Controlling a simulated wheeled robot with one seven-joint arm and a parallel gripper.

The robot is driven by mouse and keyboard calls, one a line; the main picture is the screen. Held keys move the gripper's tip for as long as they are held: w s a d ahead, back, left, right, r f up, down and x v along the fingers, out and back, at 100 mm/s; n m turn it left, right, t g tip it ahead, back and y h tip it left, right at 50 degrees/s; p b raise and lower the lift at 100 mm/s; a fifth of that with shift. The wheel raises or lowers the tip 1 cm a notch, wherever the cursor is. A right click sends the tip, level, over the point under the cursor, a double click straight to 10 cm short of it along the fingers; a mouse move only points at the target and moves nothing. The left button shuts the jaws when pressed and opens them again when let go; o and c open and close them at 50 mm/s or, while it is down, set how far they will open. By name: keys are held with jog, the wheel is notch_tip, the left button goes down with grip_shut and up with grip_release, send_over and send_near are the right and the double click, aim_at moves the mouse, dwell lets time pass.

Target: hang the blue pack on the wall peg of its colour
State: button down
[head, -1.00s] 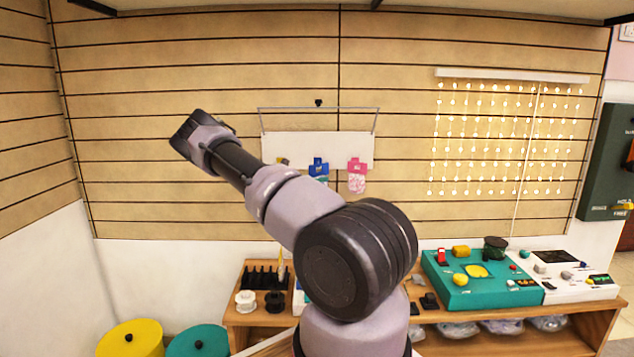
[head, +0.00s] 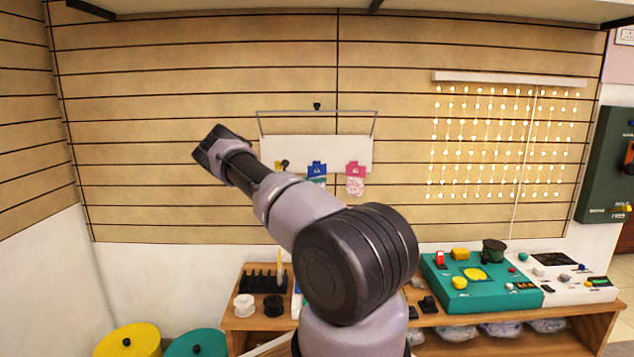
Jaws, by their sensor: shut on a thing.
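My gripper (head: 207,150) is the dark end of my arm, up and left of the centre in the head view. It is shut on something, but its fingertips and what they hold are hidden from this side. It is in front of the wall, left of the white panel (head: 318,150). On that panel a blue card (head: 316,169) shows, with a teal and whitish patch under it that my arm partly covers. I cannot tell whether this is the blue pack or the backing of the blue peg. My gripper appears apart from it.
A pink card (head: 355,169) with a pink-filled bag is right of the blue one. A yellow piece (head: 279,166) is at the left, partly behind my arm. A wooden bench (head: 470,322) below carries a teal box (head: 480,285) and a black rack (head: 262,282). String lights hang right.

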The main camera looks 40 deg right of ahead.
jog(key=shift+w+d+f, duration=0.25)
jog(key=shift+w+d, duration=0.25)
jog(key=shift+w, duration=0.25)
jog(key=shift+w+d+f, duration=0.2)
jog(key=shift+w+d, duration=0.3)
jog(key=shift+w, duration=0.25)
jog(key=c, duration=0.6)
grip_release()
jog(key=shift+o, duration=0.2)
